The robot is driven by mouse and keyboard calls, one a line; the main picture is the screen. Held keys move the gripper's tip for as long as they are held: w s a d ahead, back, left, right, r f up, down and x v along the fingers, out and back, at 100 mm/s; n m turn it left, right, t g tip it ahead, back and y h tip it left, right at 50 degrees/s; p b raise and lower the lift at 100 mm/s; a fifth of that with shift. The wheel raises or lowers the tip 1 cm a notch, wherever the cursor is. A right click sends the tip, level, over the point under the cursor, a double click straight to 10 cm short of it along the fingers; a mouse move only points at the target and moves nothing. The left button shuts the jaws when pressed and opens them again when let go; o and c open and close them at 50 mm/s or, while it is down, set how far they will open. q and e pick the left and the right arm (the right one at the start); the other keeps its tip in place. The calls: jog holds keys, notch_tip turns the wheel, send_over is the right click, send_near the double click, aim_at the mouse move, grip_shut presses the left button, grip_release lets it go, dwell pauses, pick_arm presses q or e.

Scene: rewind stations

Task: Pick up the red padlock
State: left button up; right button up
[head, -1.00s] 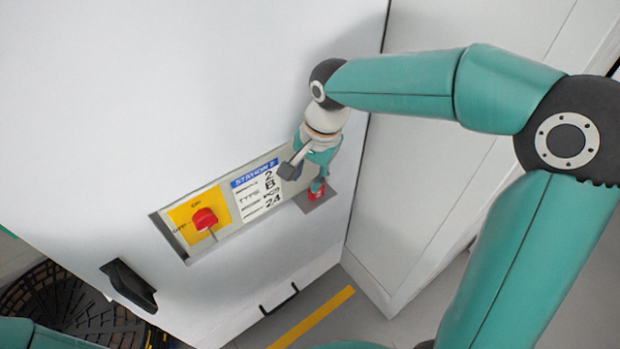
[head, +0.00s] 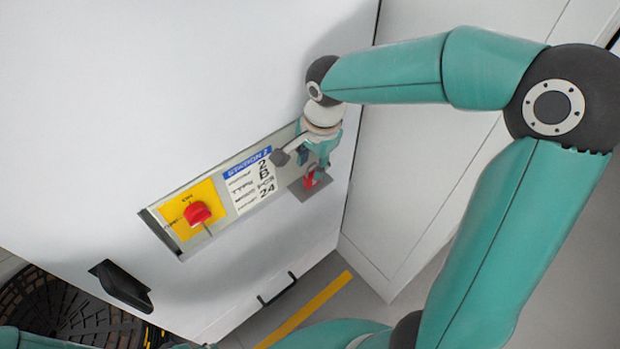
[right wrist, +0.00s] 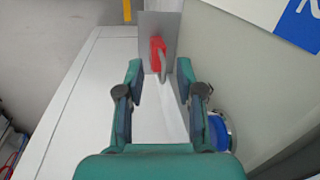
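The red padlock (head: 309,179) hangs at a small grey plate (head: 319,187) on the white cabinet front, right of the station label. In the right wrist view the padlock (right wrist: 158,54) shows its red body and grey shackle, against the grey plate (right wrist: 173,24). My right gripper (head: 314,172) is at the padlock in the head view and partly hides it. In the right wrist view the gripper (right wrist: 160,72) is open, its two fingers on either side of the padlock's line, with gaps on both sides. My left gripper is not in view.
A yellow panel with a red rotary switch (head: 198,213) and a station label (head: 250,180) sit left of the padlock. A black handle (head: 122,286) sticks out lower left. A black round basket (head: 50,305) stands on the floor.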

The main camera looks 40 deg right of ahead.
aim_at(310, 176)
jog(key=shift+w+d+f, duration=0.1)
jog(key=shift+w+f, duration=0.05)
jog(key=shift+f, duration=1.2)
jog(key=shift+w+f, duration=0.15)
jog(key=shift+f, duration=1.15)
grip_shut()
